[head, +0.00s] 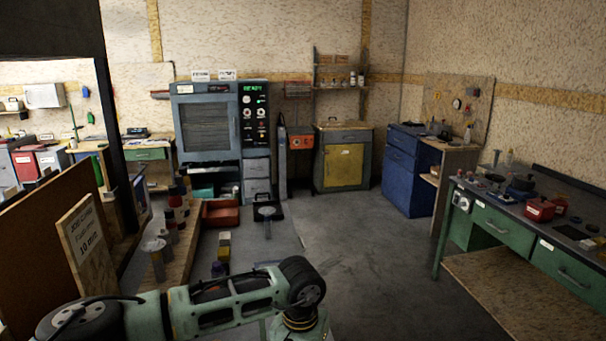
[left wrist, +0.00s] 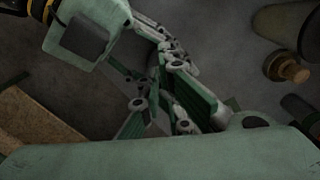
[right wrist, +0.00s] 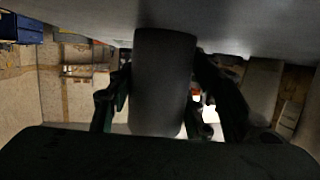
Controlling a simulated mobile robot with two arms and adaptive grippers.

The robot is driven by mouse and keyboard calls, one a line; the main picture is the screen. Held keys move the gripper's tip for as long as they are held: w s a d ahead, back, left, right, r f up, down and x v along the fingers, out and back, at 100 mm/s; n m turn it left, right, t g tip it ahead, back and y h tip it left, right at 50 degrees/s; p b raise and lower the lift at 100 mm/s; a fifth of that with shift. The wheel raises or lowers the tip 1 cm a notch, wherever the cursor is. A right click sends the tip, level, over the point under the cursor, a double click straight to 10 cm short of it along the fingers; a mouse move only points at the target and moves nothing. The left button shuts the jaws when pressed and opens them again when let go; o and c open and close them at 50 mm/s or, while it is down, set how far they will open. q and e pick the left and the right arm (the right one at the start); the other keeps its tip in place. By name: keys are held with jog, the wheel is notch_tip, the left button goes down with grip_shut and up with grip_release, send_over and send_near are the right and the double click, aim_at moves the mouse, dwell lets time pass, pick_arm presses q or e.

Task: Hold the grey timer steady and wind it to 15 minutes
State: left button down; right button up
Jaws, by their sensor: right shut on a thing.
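In the head view my left arm crosses the bottom, and its wrist bends down near the lower edge, so the fingers are out of that frame. In the left wrist view the fingers of my left gripper (left wrist: 165,108) crowd together with other grey and green finger links, and I cannot tell how far apart they are. In the right wrist view my right gripper (right wrist: 157,105) is shut on a dark grey rounded thing (right wrist: 164,80) that fills the space between its fingers. I cannot tell surely that this is the grey timer; no dial or mark shows on it.
A green workbench (head: 520,229) with red containers is at the right. A blue-grey oven (head: 207,122) stands at the back. The middle floor (head: 370,255) is clear.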

pick_arm(q)
jog(key=shift+w+a+f, duration=0.1)
jog(key=shift+a+f, duration=0.05)
jog(key=shift+f, duration=0.05)
pick_arm(e)
jog(key=shift+s+a+f, duration=0.2)
pick_arm(q)
jog(key=shift+w+a+r, duration=0.1)
jog(key=shift+w+a, duration=0.1)
jog(key=shift+a, duration=0.15)
pick_arm(e)
jog(key=shift+d, duration=0.1)
pick_arm(q)
jog(key=shift+w+a, duration=0.25)
jog(key=shift+a, duration=0.15)
jog(key=shift+w+r, duration=0.1)
pick_arm(e)
jog(key=shift+f, duration=0.1)
